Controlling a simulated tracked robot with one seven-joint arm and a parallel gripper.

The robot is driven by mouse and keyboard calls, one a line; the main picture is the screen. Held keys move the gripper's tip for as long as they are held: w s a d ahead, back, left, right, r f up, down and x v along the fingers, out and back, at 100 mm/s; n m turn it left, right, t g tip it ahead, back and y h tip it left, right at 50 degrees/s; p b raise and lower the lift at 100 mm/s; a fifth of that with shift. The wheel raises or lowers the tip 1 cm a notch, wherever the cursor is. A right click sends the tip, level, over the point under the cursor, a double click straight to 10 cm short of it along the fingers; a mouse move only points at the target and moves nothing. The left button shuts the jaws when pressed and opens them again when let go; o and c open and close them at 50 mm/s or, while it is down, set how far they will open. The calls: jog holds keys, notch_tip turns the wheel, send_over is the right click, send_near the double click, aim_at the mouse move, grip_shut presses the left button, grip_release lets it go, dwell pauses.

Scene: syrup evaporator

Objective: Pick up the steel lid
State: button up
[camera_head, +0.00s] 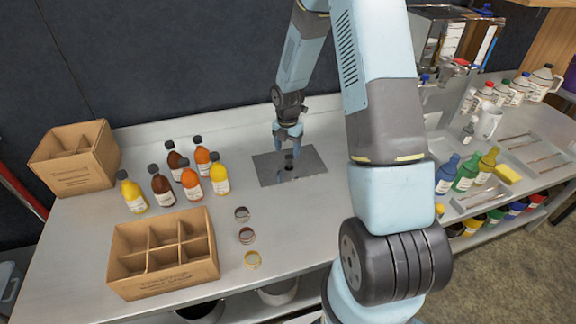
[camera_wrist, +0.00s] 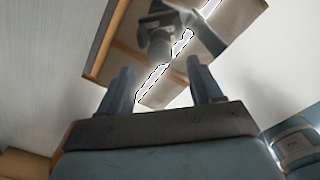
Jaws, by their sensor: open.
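The steel lid (camera_head: 306,166) is a flat, mirror-like rectangular plate lying on the pale counter, with a small dark knob (camera_head: 289,162) standing near its middle. My gripper (camera_head: 288,150) is open, pointing down just above the lid at the knob. I cannot tell from the head view whether the fingers reach around the knob. In the wrist view the lid (camera_wrist: 235,15) lies beyond my two parted fingers (camera_wrist: 161,82), full of reflections. A grey rounded shape in the plate there may be the knob or a reflection.
An empty divided carton (camera_head: 163,284) stands front left, with several syrup bottles (camera_head: 190,182) behind it and small round samples (camera_head: 246,236) beside it. Another carton (camera_head: 75,160) is at back left. Metal equipment (camera_head: 440,50) and more bottles (camera_head: 466,172) stand right. The counter around the lid is clear.

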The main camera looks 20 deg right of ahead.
aim_at(289, 157)
jog(key=shift+w+d+f, duration=0.1)
jog(key=shift+d+f, duration=0.1)
jog(key=shift+f, duration=1.1)
jog(key=shift+w+d+f, duration=0.1)
jog(key=shift+d+f, duration=0.05)
jog(key=shift+f, duration=1.15)
jog(key=shift+c, duration=0.3)
grip_shut()
